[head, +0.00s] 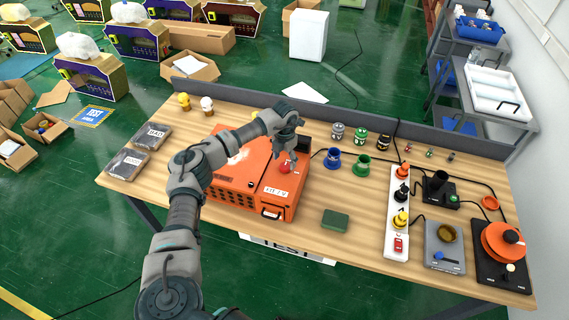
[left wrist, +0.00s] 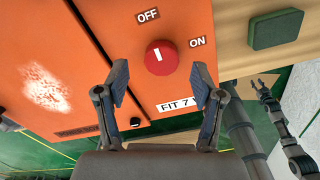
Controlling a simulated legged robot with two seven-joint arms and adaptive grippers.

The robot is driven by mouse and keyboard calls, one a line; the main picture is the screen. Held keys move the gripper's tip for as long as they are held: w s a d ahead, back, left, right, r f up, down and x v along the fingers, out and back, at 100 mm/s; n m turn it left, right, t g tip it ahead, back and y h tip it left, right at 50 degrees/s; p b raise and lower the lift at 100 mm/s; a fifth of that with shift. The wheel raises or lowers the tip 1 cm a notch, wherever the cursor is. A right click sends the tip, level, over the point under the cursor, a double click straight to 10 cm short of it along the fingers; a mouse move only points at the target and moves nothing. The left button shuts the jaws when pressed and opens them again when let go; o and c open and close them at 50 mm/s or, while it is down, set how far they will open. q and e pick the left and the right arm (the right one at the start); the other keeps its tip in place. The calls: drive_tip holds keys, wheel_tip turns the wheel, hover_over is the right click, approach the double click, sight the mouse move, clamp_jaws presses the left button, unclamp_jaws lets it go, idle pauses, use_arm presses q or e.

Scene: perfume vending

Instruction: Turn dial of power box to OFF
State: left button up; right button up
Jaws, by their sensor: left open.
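The orange power box (head: 232,178) stands on the wooden table, and it fills much of the left wrist view (left wrist: 45,75). Its round red dial (left wrist: 161,57) has a white mark that points up and slightly left, close to the OFF label (left wrist: 148,16). The ON label (left wrist: 197,42) is to the right of the dial. In the head view the dial (head: 285,167) is just below my left gripper (head: 290,155). My left gripper (left wrist: 160,88) is open, its fingers apart on either side below the dial. My right gripper (left wrist: 270,95) shows small at the right of the left wrist view.
A dark green block (head: 335,220) lies right of the box. Blue (head: 333,158) and green (head: 360,164) cups stand behind it. A white power strip (head: 398,215) and appliances occupy the table's right. Two dark cases (head: 127,163) lie at the left.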

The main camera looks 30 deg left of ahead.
sight(284, 165)
use_arm(q)
wheel_tip(284, 165, up, 9)
drive_tip(key=shift+w+a, duration=0.1)
idle(0.5)
